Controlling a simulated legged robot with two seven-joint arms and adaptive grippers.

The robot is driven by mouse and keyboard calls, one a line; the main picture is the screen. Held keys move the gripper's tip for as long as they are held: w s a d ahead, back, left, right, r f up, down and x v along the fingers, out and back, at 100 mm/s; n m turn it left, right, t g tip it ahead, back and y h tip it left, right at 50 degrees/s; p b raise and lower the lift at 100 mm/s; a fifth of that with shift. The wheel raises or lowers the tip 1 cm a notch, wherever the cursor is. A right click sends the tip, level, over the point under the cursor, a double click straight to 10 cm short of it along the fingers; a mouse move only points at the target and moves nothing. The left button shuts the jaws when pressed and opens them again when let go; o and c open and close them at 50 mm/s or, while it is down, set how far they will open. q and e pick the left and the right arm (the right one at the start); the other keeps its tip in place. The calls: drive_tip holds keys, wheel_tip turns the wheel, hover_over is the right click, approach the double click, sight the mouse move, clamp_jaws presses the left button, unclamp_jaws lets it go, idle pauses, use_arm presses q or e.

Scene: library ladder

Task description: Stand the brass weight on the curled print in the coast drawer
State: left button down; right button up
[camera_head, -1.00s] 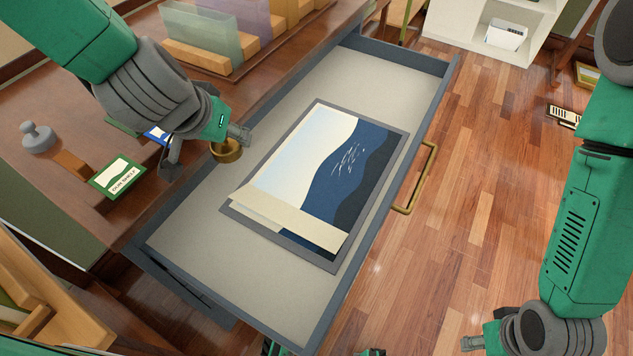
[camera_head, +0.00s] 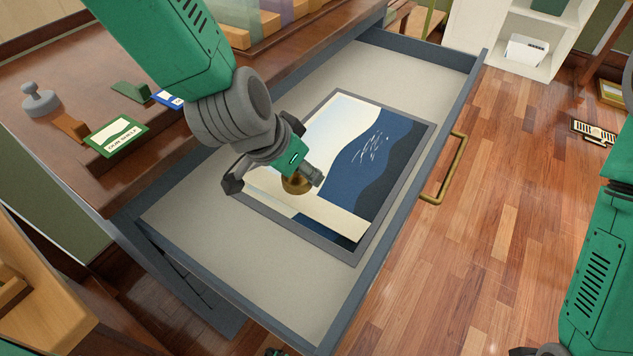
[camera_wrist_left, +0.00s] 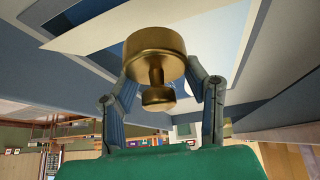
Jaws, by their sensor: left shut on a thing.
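The brass weight (camera_wrist_left: 153,50) is held in my left gripper (camera_head: 282,182), which is shut on its knob. In the head view the weight (camera_head: 297,186) hangs over the near-left part of the print (camera_head: 365,165). The wrist view shows its broad base facing the print, seemingly apart from it; I cannot tell the exact gap. The print shows a blue and cream coast and lies in the open drawer (camera_head: 210,225). Its curled pale edge (camera_head: 335,220) runs along the near side, partly hidden by the gripper. My right gripper is outside the frames; only part of that arm shows at right.
The drawer has raised grey walls and a brass handle (camera_head: 443,168) on its right side. A green-edged sign (camera_head: 117,137), a blue card (camera_head: 168,98) and a grey knobbed object (camera_head: 40,99) are on the wooden top at left. Bare drawer floor surrounds the print.

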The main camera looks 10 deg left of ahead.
sight(312, 197)
use_arm(q)
drive_tip(key=f, duration=0.2)
drive_tip(key=d+f+b, duration=0.1)
drive_tip(key=shift+w+f, duration=0.1)
drive_tip(key=shift+f, duration=0.25)
drive_tip(key=shift+a+f+b, duration=0.2)
drive_tip(key=shift+f+b, duration=0.35)
drive_tip(key=shift+f, duration=0.7)
drive_tip(key=shift+a+f, duration=0.1)
drive_tip(key=shift+f, duration=0.15)
drive_tip(key=shift+a+r, duration=0.1)
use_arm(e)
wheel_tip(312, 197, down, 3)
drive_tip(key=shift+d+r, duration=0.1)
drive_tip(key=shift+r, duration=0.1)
use_arm(q)
drive_tip(key=c, duration=0.9)
unclamp_jaws()
drive_tip(key=shift+d, duration=0.25)
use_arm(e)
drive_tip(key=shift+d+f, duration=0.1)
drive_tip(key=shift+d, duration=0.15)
use_arm(q)
drive_tip(key=shift+a, duration=0.1)
